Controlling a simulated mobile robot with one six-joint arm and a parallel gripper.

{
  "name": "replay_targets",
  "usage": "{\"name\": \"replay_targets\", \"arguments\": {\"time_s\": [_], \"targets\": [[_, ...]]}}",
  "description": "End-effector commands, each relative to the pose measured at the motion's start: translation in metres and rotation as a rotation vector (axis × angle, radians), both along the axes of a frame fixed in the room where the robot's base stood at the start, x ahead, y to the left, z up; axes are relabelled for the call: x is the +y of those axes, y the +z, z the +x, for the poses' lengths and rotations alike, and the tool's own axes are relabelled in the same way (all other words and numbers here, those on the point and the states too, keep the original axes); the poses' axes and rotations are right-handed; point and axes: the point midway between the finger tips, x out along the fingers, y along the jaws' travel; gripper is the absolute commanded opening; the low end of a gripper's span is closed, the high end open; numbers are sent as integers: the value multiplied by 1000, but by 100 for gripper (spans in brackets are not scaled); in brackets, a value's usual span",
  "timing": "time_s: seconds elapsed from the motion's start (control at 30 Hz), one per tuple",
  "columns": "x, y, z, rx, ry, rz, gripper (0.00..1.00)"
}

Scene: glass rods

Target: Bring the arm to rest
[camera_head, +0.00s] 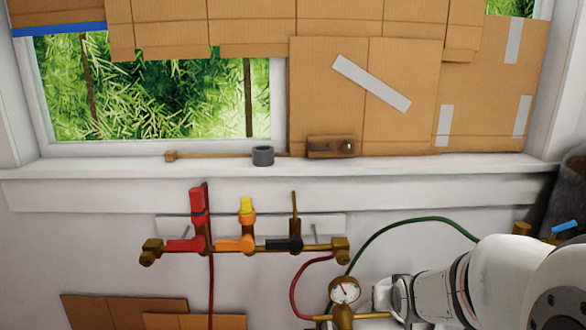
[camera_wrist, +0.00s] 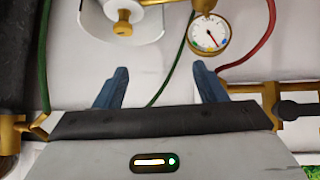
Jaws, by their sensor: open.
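My gripper (camera_wrist: 161,72) shows in the wrist view with its two blue-grey fingers wide apart. Nothing is between them except the white wall behind and a thin green hose. In the head view my white arm reaches in from the lower right, and my gripper cannot be made out there. The arm's near end is close to the round pressure gauge (camera_head: 344,290). The gauge also shows in the wrist view (camera_wrist: 208,36), beyond the right finger and apart from it.
A brass manifold (camera_head: 322,248) with red, orange and black valve handles is on the wall. Red hoses (camera_head: 211,290) and a green hose (camera_head: 410,220) run nearby.

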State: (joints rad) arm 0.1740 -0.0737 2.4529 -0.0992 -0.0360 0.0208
Motion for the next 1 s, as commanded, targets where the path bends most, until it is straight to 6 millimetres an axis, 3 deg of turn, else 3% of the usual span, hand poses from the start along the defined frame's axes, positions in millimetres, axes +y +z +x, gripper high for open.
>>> {"name": "replay_targets", "arguments": {"time_s": [0.03,0.2,0.4,0.5,0.63,1.0], "targets": [[11,31,-17,53,11,7,65],[42,77,-85,273,41,41,65],[66,115,-156,478,80,71,65],[72,124,-177,536,94,78,65],[75,126,-188,571,101,81,65],[75,125,-188,573,100,82,65]]}}
